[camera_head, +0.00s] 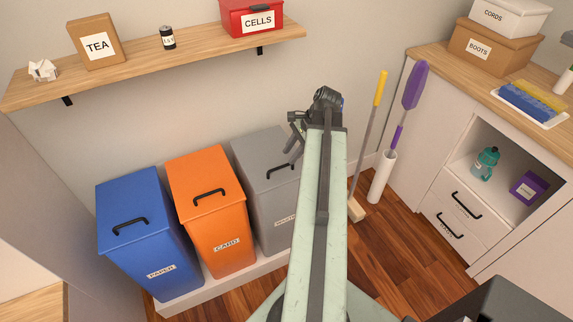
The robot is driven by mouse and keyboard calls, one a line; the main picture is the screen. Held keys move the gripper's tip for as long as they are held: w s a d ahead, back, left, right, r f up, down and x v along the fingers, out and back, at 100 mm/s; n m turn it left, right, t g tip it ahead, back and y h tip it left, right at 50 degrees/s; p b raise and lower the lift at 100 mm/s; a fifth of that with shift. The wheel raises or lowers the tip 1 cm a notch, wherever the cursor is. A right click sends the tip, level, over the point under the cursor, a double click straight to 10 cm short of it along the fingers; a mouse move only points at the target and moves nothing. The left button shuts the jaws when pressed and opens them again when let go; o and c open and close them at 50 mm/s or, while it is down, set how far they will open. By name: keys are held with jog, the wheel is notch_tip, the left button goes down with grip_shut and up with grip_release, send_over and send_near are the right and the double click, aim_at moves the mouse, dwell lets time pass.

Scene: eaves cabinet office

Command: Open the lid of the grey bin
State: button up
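The grey bin (268,215) stands at the right end of a row of three bins, partly hidden behind my arm. Its grey lid (258,150) is shut, with a black bar handle (280,168) on top. The bin's front label is partly covered by my arm. My gripper (295,145) is small and dark in this view, at the far end of my arm, over the right part of the grey lid in the picture. Its fingers point down and left, above the handle in the picture. I cannot tell whether it touches anything or how wide its fingers are.
An orange bin (207,185) and a blue bin (138,208) stand to the left on a low white plinth (225,280). A wooden shelf (130,58) hangs above. A broom (368,140) and a purple duster (410,95) stand right of my arm, beside white drawers (462,205).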

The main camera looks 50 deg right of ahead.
aim_at(282, 167)
jog(key=b+x, duration=0.4)
jog(key=x, duration=0.2)
jog(key=shift+s, duration=0.1)
jog(key=shift+r, duration=0.15)
jog(key=shift+c, duration=0.2)
grip_shut()
jog(key=shift+s, duration=0.1)
dwell(0.6)
